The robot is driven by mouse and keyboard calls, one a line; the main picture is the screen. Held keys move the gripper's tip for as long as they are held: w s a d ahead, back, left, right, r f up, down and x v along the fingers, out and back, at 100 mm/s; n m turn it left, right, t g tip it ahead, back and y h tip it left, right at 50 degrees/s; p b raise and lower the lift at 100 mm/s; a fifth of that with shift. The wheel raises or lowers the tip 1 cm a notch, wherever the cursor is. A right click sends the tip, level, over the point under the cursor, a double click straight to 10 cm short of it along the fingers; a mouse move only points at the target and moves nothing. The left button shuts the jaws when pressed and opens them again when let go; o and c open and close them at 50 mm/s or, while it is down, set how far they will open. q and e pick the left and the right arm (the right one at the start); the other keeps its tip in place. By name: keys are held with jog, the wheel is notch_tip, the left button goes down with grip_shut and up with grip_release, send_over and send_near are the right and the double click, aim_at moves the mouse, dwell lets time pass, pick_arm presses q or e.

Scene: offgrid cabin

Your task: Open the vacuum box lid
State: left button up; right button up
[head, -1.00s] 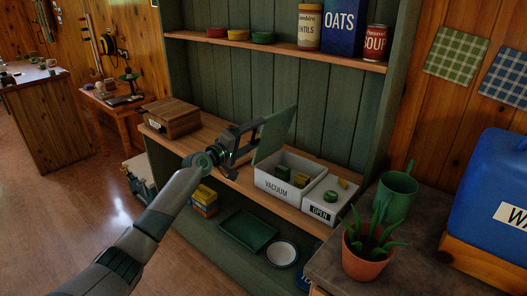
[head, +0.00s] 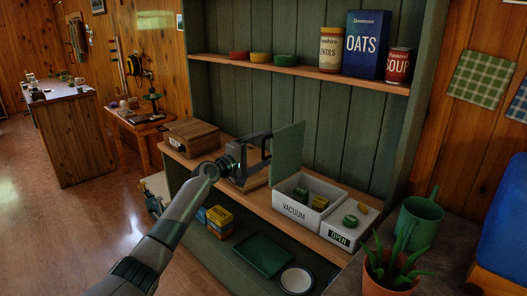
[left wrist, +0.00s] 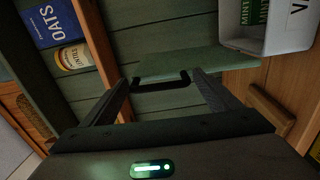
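The vacuum box (head: 293,212) is a white box labelled VACUUM on the shelf unit's middle board. Its green lid (head: 288,152) stands raised, about upright, at the box's left side. Green and yellow items show inside the box. My left gripper (head: 262,152) is just left of the lid. In the left wrist view, the gripper (left wrist: 163,92) has its fingers spread apart. A dark handle (left wrist: 160,83) on the lid (left wrist: 185,64) lies between the fingertips, and I see no finger closed on it. The box (left wrist: 270,38) shows at upper right there. My right gripper is not in view.
A white box labelled OPEN (head: 340,236) stands right of the vacuum box. A wooden box (head: 192,137) is to the left. Tins, an oats box (head: 367,45) and a soup can stand on the upper shelf. A potted plant (head: 389,273) and green mug (head: 418,222) are front right.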

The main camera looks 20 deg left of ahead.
pick_arm(q)
jog(key=shift+s+a, duration=0.1)
jog(key=shift+s, duration=0.05)
jog(key=b+v, duration=0.2)
jog(key=v, duration=1.5)
jog(key=shift+b, duration=0.4)
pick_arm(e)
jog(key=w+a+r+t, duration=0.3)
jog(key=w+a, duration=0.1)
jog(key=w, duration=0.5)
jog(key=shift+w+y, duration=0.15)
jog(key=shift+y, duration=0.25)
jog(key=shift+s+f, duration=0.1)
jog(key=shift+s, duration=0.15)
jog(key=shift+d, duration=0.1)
